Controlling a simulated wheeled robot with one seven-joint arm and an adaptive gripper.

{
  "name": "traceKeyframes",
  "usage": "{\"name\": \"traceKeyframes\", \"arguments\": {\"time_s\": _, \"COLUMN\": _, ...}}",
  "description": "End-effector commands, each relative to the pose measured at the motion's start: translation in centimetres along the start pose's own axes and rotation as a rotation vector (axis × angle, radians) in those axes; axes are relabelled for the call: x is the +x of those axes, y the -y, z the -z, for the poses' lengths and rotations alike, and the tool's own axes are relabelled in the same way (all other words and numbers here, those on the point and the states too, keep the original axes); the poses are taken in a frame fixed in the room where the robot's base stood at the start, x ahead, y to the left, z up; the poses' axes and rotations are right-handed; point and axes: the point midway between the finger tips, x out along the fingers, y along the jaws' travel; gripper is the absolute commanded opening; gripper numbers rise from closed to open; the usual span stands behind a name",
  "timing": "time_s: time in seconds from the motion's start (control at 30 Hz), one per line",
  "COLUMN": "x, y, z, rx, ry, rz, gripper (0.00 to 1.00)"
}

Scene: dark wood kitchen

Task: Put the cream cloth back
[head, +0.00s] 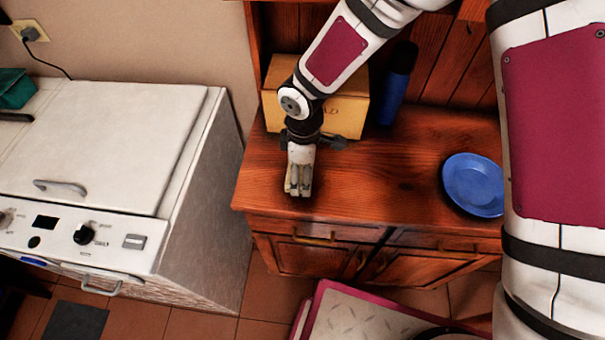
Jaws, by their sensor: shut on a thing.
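My gripper (299,190) points down over the left front part of the wooden cabinet top (370,185). Its fingers are shut on a small pale cream-yellow thing, which I take to be the cream cloth (293,186). Most of the cloth is hidden by the fingers. The fingertips are low, close to the wood; I cannot tell whether the cloth touches it.
A yellow-brown box (345,112) stands right behind my gripper, and a dark blue bottle (396,90) is to its right. A blue plate (474,184) lies at the right. A white appliance (110,170) stands at the left. The wood between gripper and plate is clear.

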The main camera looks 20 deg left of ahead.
Motion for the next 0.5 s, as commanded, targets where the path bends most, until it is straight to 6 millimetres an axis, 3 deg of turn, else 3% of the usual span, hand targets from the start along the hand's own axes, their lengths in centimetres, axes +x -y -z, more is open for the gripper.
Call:
{"name": "traceKeyframes", "arguments": {"time_s": 0.13, "x": 1.8, "y": 0.2, "z": 0.1, "rx": -0.002, "ry": 0.0, "rz": 0.001, "gripper": 0.52}}
{"name": "traceKeyframes", "arguments": {"time_s": 0.5, "x": 2.3, "y": 0.1, "z": 0.1, "rx": -0.002, "ry": -0.001, "rz": -0.001, "gripper": 0.52}}
